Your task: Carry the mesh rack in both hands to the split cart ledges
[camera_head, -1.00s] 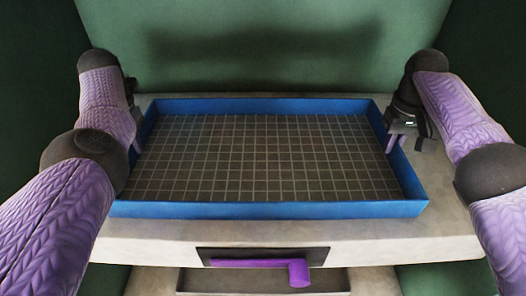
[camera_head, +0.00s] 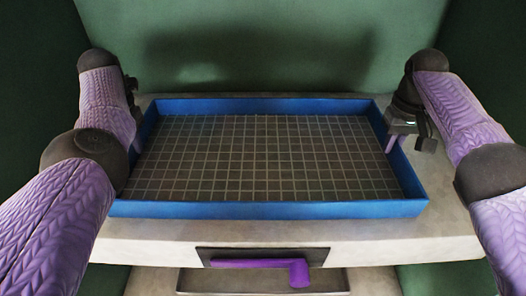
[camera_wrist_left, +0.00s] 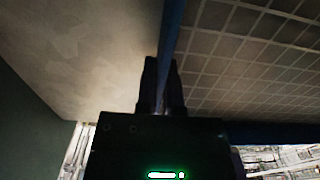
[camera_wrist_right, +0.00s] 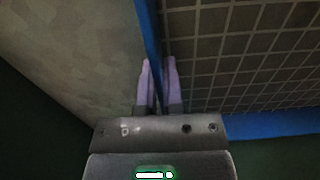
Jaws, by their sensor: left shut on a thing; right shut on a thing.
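The mesh rack (camera_head: 265,209) is a wide tray with a blue rim and a dark gridded floor. It lies level on a pale grey surface in the head view. My left gripper (camera_head: 137,143) is at the rack's left side wall, partly hidden by my arm. In the left wrist view its dark fingers (camera_wrist_left: 161,90) are on either side of the blue wall, shut on it. My right gripper (camera_head: 391,143) is at the right side wall. In the right wrist view its pale purple fingers (camera_wrist_right: 158,85) straddle the blue wall and are shut on it. The split cart ledges cannot be made out.
The pale grey surface (camera_head: 420,236) extends around the rack. A purple handle (camera_head: 262,263) sits on a dark plate at its front. A lower shelf (camera_head: 160,282) shows beneath. A green wall (camera_head: 260,50) stands close behind, with dark walls at both sides.

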